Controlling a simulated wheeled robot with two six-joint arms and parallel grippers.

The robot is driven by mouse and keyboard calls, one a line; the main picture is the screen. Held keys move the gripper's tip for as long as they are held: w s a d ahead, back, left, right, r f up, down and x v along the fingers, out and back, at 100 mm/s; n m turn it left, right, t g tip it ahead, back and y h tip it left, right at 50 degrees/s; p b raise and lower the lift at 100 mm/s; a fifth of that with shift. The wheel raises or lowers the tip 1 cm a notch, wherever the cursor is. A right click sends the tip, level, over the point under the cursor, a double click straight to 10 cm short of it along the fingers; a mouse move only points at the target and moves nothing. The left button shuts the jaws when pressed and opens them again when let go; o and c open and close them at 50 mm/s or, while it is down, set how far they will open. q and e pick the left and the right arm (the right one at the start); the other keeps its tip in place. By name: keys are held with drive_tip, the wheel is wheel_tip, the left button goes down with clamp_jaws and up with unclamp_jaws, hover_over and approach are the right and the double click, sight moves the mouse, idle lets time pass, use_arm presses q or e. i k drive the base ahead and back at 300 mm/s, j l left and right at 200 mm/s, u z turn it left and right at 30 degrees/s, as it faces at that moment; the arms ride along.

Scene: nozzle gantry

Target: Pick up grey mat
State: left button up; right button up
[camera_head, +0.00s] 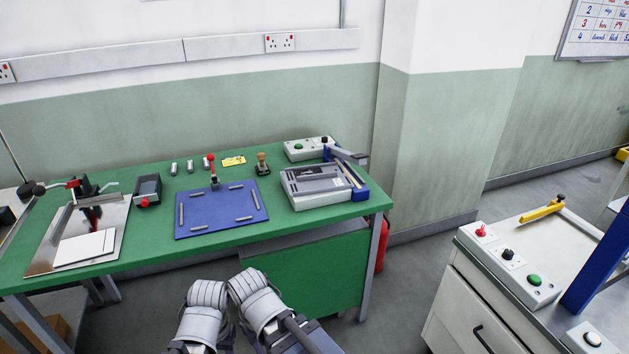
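A flat grey sheet (112,228) lies on the left part of the green table, and it is the only thing I see that could be the grey mat. A stack of white sheets (85,248) lies on its front part and hides some of it. A dark clamp-like device with a red part (84,188) stands at its back edge. My two arms show as light grey rounded links at the bottom middle, in front of the table and apart from the sheet. I cannot see either gripper's fingers.
On the green table (150,245) a blue board (222,212) lies in the middle, with a grey machine (315,186) to the right. A dark box (147,190) stands beside the sheet.

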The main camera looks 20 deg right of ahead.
sight(333, 177)
drive_tip(key=i+l+z, duration=0.1)
drive_tip(key=i+z, duration=0.5)
drive_tip(key=z, duration=0.15)
drive_tip(key=i+z, duration=0.4)
drive_tip(key=k, duration=0.1)
